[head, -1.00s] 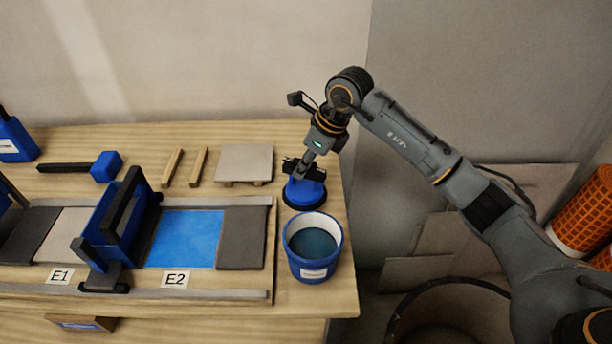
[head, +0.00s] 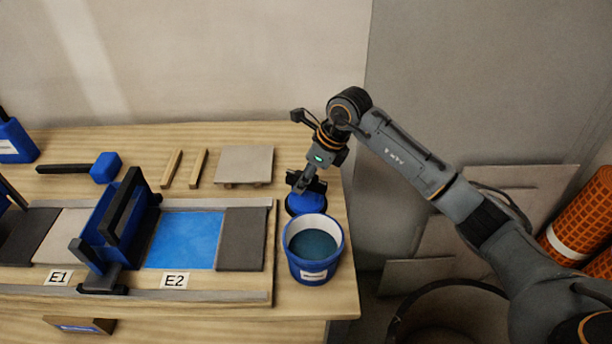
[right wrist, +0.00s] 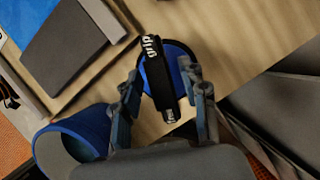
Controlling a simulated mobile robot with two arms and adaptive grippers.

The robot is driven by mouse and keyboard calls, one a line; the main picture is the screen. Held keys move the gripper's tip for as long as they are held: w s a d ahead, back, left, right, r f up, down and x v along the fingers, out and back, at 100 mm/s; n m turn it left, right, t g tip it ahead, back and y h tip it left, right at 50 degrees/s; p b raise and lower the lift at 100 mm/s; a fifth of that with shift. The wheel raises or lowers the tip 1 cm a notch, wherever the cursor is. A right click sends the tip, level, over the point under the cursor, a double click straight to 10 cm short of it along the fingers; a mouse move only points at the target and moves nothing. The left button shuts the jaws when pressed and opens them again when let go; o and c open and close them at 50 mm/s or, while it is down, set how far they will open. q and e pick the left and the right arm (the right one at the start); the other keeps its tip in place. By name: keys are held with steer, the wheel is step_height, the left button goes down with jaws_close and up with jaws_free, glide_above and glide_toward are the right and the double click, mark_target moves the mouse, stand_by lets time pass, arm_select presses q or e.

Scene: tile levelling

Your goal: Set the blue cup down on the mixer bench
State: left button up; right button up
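The blue cup (head: 303,204) is a round blue suction cup with a black grip bar on top. It is at the right end of the mixer bench (head: 335,204), just behind the blue bucket, which hides its lower edge. I cannot tell whether its base touches the wood. My right gripper (head: 308,182) is above it, pointing down. The cup's blue disc (right wrist: 180,58) shows behind the bar. My left gripper is out of view.
The blue bucket (head: 314,271) stands close in front of the cup. Left are the dark tile (head: 243,240), a blue panel (head: 185,239) and a rail (head: 150,294). A pale tile (head: 244,165) lies behind left. The bench's right edge is close.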

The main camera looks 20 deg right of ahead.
steer(key=shift+r, duration=0.15)
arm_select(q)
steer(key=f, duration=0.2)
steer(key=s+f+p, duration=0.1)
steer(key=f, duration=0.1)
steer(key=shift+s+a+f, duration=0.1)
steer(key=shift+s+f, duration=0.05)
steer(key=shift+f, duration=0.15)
arm_select(e)
steer(key=v, duration=1.1)
steer(key=shift+d+r, duration=0.2)
steer(key=shift+r, duration=0.15)
